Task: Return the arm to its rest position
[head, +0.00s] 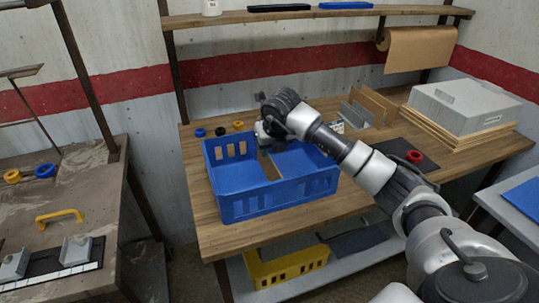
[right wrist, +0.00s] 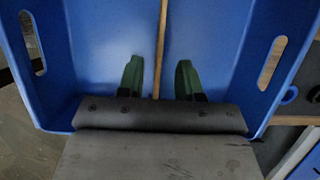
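My right arm (head: 365,167) reaches in from the lower right to the blue crate (head: 277,203) on the wooden table. My right gripper (right wrist: 158,78) is over or inside the crate; its depth is hard to tell. In the right wrist view its two green fingers stand apart, one on each side of a thin brown divider (right wrist: 161,40), with gaps to both. The divider also shows inside the crate in the head view (head: 269,167). The fingers are mostly hidden behind the wrist in the head view. My left gripper is not in view.
Blue, black and yellow rings lie behind the crate. A red ring (head: 414,156) lies on a dark mat to the right. An upright rack (head: 368,106) and a grey box (head: 465,105) on stacked boards stand at the back right. A shelf (head: 315,15) hangs above. A yellow crate (head: 287,266) sits below.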

